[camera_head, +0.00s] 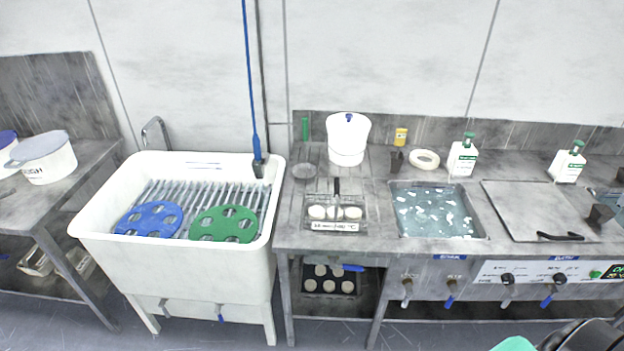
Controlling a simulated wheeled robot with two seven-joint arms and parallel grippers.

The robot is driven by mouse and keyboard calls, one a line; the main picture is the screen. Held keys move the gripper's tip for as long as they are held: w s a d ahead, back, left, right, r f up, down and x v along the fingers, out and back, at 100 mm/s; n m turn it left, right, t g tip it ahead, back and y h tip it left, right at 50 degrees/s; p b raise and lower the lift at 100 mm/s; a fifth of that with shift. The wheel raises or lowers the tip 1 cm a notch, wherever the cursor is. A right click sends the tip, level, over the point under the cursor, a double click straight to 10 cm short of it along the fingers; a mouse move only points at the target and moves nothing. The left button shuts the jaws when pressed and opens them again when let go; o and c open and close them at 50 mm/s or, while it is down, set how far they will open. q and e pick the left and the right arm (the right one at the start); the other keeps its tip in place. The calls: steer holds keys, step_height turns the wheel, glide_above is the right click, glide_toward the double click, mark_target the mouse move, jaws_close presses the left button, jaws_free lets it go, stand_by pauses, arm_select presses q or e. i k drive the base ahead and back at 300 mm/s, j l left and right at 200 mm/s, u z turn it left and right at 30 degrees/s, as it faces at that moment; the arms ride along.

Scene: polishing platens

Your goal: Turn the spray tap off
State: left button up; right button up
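A white sink (190,265) on legs stands left of centre. A blue pipe (248,75) comes down the wall to a dark grey fitting (259,167) at the sink's back right corner. Two small taps sit under the sink's front: one with a grey handle (165,306) and one with a blue handle (221,312). I cannot tell which of these is the spray tap, and no water spray is visible. A blue platen (150,219) and a green platen (224,224) lie on the grating in the sink.
A steel bench (365,175) to the right holds a water bath (434,211), a lidded white container (347,140) and bottles (463,156). Several taps (451,289) line its front. A side table (85,175) with tubs stands left. Floor shows before the sink.

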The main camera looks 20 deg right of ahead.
mark_target(348, 267)
steer(key=i+l+z, duration=0.15)
steer(key=z, duration=0.3)
steer(key=i+l+z, duration=0.2)
steer(key=z, duration=0.3)
steer(key=l, duration=0.1)
